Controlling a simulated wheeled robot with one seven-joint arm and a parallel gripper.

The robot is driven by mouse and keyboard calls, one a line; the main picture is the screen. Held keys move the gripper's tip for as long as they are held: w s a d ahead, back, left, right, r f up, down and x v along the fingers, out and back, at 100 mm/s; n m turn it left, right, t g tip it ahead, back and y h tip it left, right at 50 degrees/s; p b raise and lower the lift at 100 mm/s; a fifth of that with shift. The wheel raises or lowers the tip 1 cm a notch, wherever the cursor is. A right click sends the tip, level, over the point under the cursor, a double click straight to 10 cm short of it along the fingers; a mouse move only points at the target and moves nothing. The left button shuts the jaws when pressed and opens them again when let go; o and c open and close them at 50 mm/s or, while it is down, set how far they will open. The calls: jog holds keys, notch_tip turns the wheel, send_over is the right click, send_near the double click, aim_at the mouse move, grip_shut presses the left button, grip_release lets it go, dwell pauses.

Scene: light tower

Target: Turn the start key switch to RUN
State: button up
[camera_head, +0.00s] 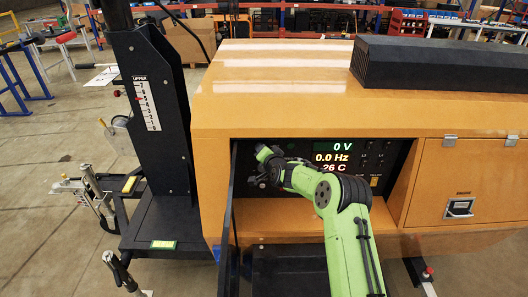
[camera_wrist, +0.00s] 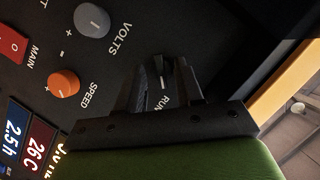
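The start key switch (camera_wrist: 159,68) is a small dark knob on the black control panel in the wrist view. The printed word RUN (camera_wrist: 160,101) is close beside it, turned sideways. My gripper (camera_wrist: 161,75) has its two dark fingers on either side of the switch, with the fingertips at the panel. Whether the fingers press on the knob or only stand around it cannot be told. The switch's exact angle is hard to read in the shadow. In the head view my gripper (camera_head: 265,157) reaches into the panel recess at its left and hides the switch.
An orange SPEED knob (camera_wrist: 64,82), a grey VOLTS knob (camera_wrist: 91,20) and a red MAIN switch (camera_wrist: 12,44) lie left of my gripper in the wrist view. The displays (camera_head: 333,157) read 0 V and 0.0 Hz. An open dark door (camera_head: 229,215) stands close left of my arm.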

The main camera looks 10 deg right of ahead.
jog(key=shift+s+r, duration=0.1)
jog(key=b+v, duration=0.2)
jog(key=v, duration=1.3)
jog(key=shift+s, duration=0.25)
jog(key=shift+d, duration=0.1)
jog(key=s+r+n+g+h, duration=0.1)
jog(key=s+r+n+g, duration=0.2)
jog(key=s, duration=0.5)
jog(key=s+r+n+g+h, duration=0.1)
jog(key=s+r+n+g, duration=0.15)
jog(key=s+r, duration=0.45)
jog(key=s+d+f+n+g, duration=0.1)
jog(key=s+d, duration=0.1)
jog(key=s, duration=1)
jog(key=s+d+f+g, duration=0.1)
jog(key=s+d+g, duration=0.1)
jog(key=s, duration=1)
jog(key=shift+s+d+n+h, duration=0.2)
jog(key=shift+n+h, duration=0.15)
jog(key=shift+h, duration=0.05)
jog(key=shift+s+g, duration=0.1)
jog(key=shift+g, duration=0.15)
